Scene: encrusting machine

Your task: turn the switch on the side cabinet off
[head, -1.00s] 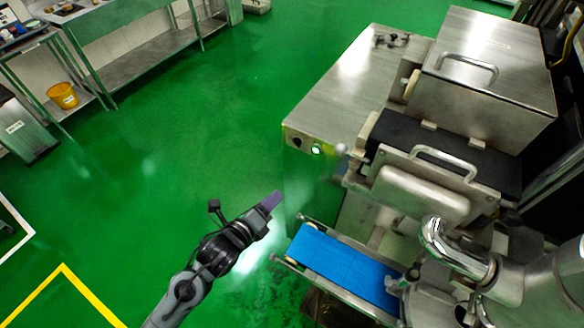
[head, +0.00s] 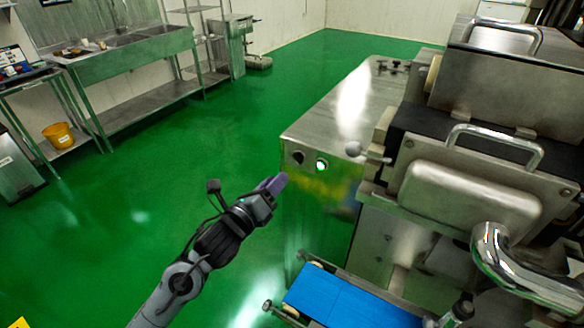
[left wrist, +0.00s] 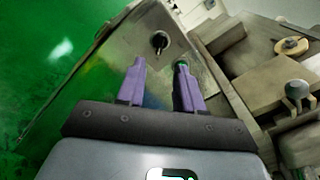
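The side cabinet (head: 318,125) is a steel box with a dark round switch (head: 298,157) on its front face, beside a lit green button (head: 321,165). My left gripper (head: 273,183) is in front of and just below the switch in the head view. In the left wrist view the switch (left wrist: 160,42) lies beyond the gap between the two purple fingers of the left gripper (left wrist: 160,66). The fingers are apart with nothing between them. The right fingertip partly covers the green button (left wrist: 181,63). My right gripper is not in view.
A round-ended knob (head: 354,149) sticks out to the right of the green button. The blue conveyor belt (head: 345,302) lies below, and the steel machine (head: 470,185) fills the right side. The green floor (head: 150,200) to the left is open.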

